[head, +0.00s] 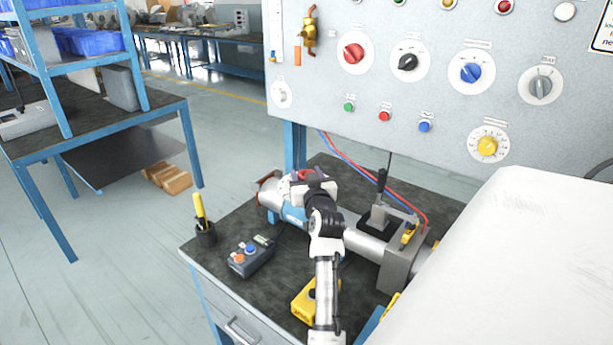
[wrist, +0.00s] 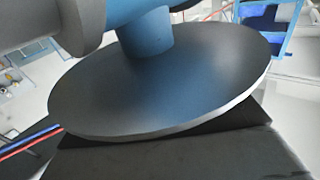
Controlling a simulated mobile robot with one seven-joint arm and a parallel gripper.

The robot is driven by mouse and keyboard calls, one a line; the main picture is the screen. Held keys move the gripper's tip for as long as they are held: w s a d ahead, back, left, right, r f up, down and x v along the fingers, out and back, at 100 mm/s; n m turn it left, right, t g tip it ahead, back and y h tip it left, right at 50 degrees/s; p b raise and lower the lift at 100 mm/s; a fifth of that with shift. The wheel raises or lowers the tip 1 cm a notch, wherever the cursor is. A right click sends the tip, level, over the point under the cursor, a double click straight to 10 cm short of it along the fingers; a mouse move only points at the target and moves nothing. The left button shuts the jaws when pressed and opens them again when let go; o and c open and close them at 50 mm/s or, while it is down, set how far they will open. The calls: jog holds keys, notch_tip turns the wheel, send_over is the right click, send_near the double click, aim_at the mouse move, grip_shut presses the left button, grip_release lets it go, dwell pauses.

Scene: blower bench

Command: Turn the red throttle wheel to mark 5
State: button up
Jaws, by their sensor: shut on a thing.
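The red throttle wheel (head: 304,173) shows only as small red bits at my gripper, above the grey pipe on the bench in the head view. My gripper (head: 299,180) is shut on it, with its fingers mostly hidden by my wrist. The blue valve section (head: 293,214) of the pipe lies just below. In the wrist view a large dark grey disc (wrist: 160,85) with a blue stem (wrist: 146,35) fills the middle. The wheel, its marks and my fingertips cannot be made out there, so the wheel's setting cannot be read.
A dark control box (head: 250,257), a yellow box (head: 304,303) and a cup with a yellow tool (head: 204,233) are on the bench's near left. The knob panel (head: 440,105) rises behind.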

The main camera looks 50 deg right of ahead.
jog(key=o, duration=1)
jog(key=shift+f, duration=0.1)
jog(key=shift+b+v, duration=2.1)
jog(key=shift+v, duration=4.85)
